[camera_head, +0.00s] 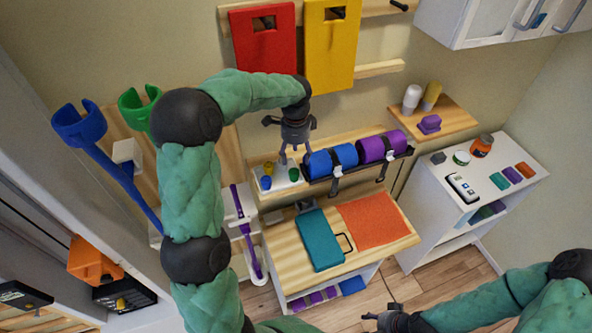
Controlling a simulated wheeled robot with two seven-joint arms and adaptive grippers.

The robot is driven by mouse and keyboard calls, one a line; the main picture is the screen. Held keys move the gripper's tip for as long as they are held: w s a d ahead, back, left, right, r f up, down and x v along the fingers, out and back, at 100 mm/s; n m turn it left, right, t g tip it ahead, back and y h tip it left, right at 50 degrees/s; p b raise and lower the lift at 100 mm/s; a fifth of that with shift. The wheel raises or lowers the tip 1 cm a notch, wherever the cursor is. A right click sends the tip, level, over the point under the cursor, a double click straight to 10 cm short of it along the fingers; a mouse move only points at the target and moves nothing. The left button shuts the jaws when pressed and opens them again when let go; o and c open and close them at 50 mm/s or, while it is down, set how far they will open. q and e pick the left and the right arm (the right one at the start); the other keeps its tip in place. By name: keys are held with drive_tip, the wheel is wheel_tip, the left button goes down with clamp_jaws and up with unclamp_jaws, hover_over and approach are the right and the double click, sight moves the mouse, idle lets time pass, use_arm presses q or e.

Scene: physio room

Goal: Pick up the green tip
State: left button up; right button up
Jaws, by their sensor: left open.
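A small green tip (294,174) stands on a white tray (278,184) on the wooden wall shelf, at the tray's right side. A yellow tip (266,183) and a small blue piece are at the tray's left side. My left gripper (295,159) is open and points down, with its fingertips just above the green tip. It looks empty, and I cannot tell whether it touches the tip. My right gripper (378,312) is low in the picture, over the floor, far from the tip. Its jaw opening is too small to judge.
Blue (331,160) and purple (379,147) rolls lie strapped on a rack close right of the tray. Red (264,40) and yellow (331,45) boards hang above. A cart below holds a teal case (319,238) and an orange mat (374,220).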

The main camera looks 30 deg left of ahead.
sight(294, 171)
use_arm(q)
drive_tip(key=f, duration=0.1)
drive_tip(key=w+f, duration=0.1)
drive_tip(key=f, duration=0.1)
drive_tip(key=shift+a+f, duration=0.1)
drive_tip(key=shift+f, duration=0.15)
drive_tip(key=f, duration=0.2)
drive_tip(key=s+f+p, duration=0.1)
drive_tip(key=f, duration=0.1)
drive_tip(key=shift+s+a+p, duration=0.15)
drive_tip(key=shift+p, duration=0.15)
drive_tip(key=shift+w+f, duration=0.2)
drive_tip(key=shift+f, duration=0.1)
drive_tip(key=shift+s, duration=0.1)
drive_tip(key=shift+c, duration=0.6)
drive_tip(key=c, duration=0.9)
use_arm(e)
drive_tip(key=shift+w+r, duration=0.25)
drive_tip(key=shift+r, duration=0.55)
